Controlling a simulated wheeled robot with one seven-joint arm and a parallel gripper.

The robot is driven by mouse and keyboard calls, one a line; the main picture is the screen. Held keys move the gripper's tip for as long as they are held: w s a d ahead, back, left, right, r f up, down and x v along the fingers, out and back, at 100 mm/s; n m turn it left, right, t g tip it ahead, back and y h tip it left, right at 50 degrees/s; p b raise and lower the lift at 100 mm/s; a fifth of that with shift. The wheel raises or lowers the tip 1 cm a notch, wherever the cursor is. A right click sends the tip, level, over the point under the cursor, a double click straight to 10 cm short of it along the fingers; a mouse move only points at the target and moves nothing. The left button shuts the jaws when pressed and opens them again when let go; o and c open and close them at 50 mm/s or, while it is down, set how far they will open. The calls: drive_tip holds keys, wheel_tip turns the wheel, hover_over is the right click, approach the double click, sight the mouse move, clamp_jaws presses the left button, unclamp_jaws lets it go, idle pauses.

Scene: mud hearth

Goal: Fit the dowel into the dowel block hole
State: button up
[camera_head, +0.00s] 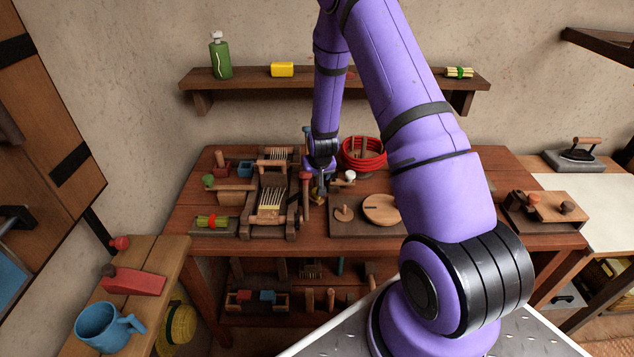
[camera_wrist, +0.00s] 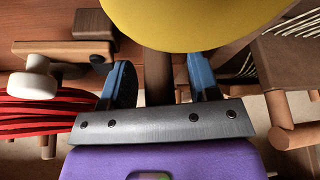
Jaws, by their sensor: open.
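My gripper (camera_head: 320,188) hangs over the middle of the workbench in the head view. In the wrist view its two blue fingers stand apart around (camera_wrist: 161,72), with a dark wooden bar (camera_wrist: 158,85) seen behind the gap. A large yellow rounded thing (camera_wrist: 195,20) lies just beyond the fingertips; I cannot tell whether they touch it. A light wooden cylinder (camera_wrist: 288,135) shows at the right of the wrist view. A red-topped wooden stick (camera_head: 305,192) stands left of my gripper in the head view. I cannot tell which piece is the dowel or its block.
A wooden loom-like frame (camera_head: 270,222) stands left of my gripper. A red coil (camera_head: 363,155) and a white knob (camera_head: 349,177) are close on the right; the knob also shows in the wrist view (camera_wrist: 32,85). A board with discs (camera_head: 355,230) lies in front.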

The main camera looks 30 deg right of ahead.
clamp_jaws()
drive_tip(key=shift+r, duration=0.1)
